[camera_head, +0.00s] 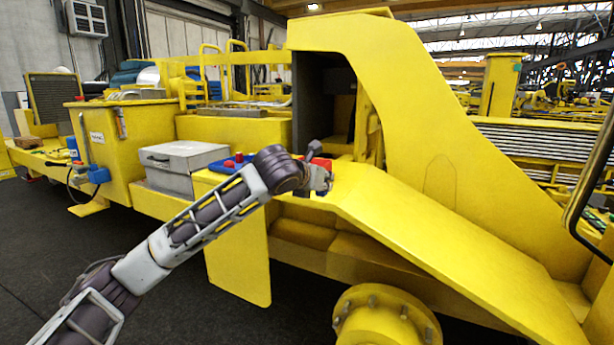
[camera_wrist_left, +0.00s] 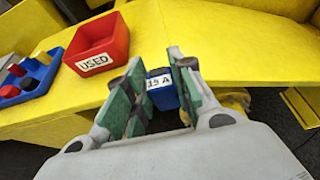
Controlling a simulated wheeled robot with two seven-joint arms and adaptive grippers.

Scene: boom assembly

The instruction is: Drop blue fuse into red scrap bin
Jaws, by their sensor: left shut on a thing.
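My left gripper (camera_head: 320,180) is shut on the blue fuse (camera_wrist_left: 161,90), which carries a white label reading about "15 A". In the left wrist view the fuse sits between the two green-padded fingers. The red scrap bin (camera_wrist_left: 97,44), an open square box labelled "USED", stands on the yellow deck to the left of the fuse. In the head view the bin (camera_head: 322,162) is partly hidden behind my left gripper. The bin's visible floor looks empty. My right gripper is not in view.
A blue tray (camera_wrist_left: 27,88) with red, blue and yellow pieces stands on the deck left of the bin. A grey case (camera_head: 184,160) is farther left. The tall yellow boom structure (camera_head: 420,110) rises behind and right of my gripper.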

